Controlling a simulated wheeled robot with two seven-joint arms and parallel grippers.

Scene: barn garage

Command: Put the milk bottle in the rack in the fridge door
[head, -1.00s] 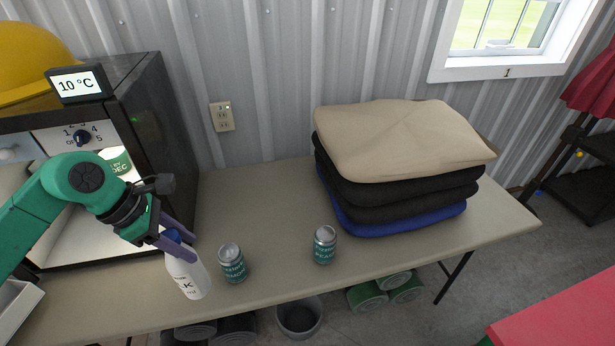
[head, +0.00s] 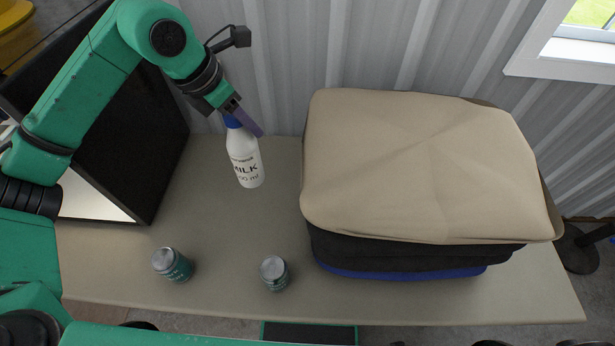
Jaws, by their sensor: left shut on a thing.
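The milk bottle (head: 245,160) is white with a blue cap and "MILK" lettering. It hangs nearly upright, slightly tilted, and appears to be above the table between the fridge and the folded stack. My left gripper (head: 248,118) is shut on the bottle at its cap and neck. The fridge (head: 120,130) is a dark box at the left of the table, seen from its side. Its front and inside are mostly hidden by my left arm, and the door rack is not visible. My right gripper is not in view.
A tall folded stack with a beige top (head: 420,165) fills the right of the table (head: 225,285). A corrugated wall closes the back.

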